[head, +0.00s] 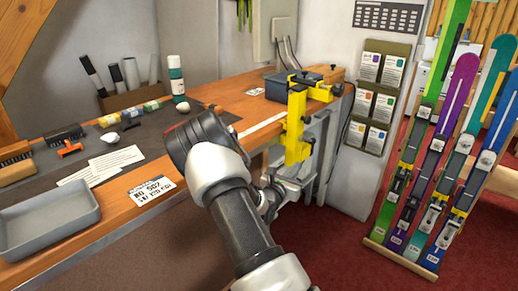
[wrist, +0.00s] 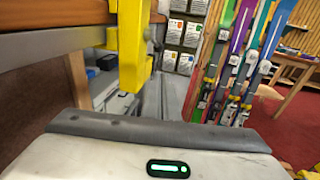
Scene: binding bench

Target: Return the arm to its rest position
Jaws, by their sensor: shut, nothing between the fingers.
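My arm rises from the bottom of the head view and bends in front of the bench. My gripper (head: 291,187) shows partly behind my arm, low in front of the bench edge and just under the yellow clamp (head: 297,125). It is shut and empty. In the wrist view the pale hand body fills the bottom, and the fingertips cannot be made out. The yellow clamp (wrist: 132,50) hangs close ahead there, at upper centre. I cannot tell whether the gripper touches it.
The wooden bench (head: 160,205) holds a grey tray (head: 45,221), paper cards, brushes, a bottle (head: 177,78) and a blue box (head: 292,84). A rack of skis (head: 447,140) stands at right, also seen in the wrist view (wrist: 238,60). Red carpet (head: 345,250) lies open between.

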